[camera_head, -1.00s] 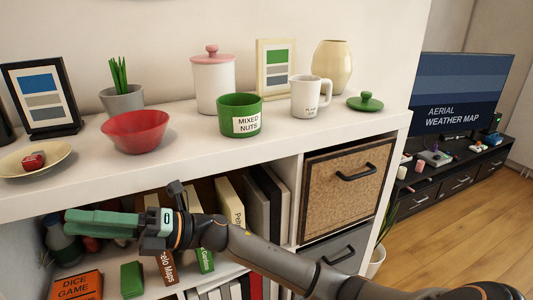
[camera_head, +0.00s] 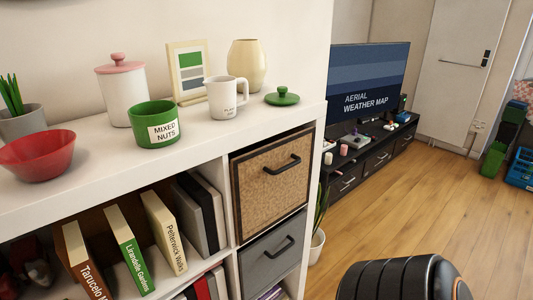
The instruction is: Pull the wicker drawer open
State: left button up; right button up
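The wicker drawer (camera_head: 269,184) is a tan woven front in a dark frame with a black bar handle (camera_head: 282,164). It sits in the upper right cube of the white shelf (camera_head: 217,149) and looks shut. A grey drawer (camera_head: 272,259) with a similar handle is below it. A dark ribbed piece of my own arm shows at the bottom right, apart from the shelf. Neither of my grippers is in the picture.
On the shelf top stand a green mixed nuts pot (camera_head: 155,123), a white mug (camera_head: 226,97) and a green lid (camera_head: 282,96). A plant pot (camera_head: 316,246) stands beside the shelf. Wooden floor (camera_head: 405,205) is open to the right.

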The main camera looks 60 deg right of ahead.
aim_at(271, 178)
jog(key=i+z, duration=0.15)
jog(key=z, duration=0.25)
jog(key=i+z, duration=0.1)
jog(key=z, duration=0.3)
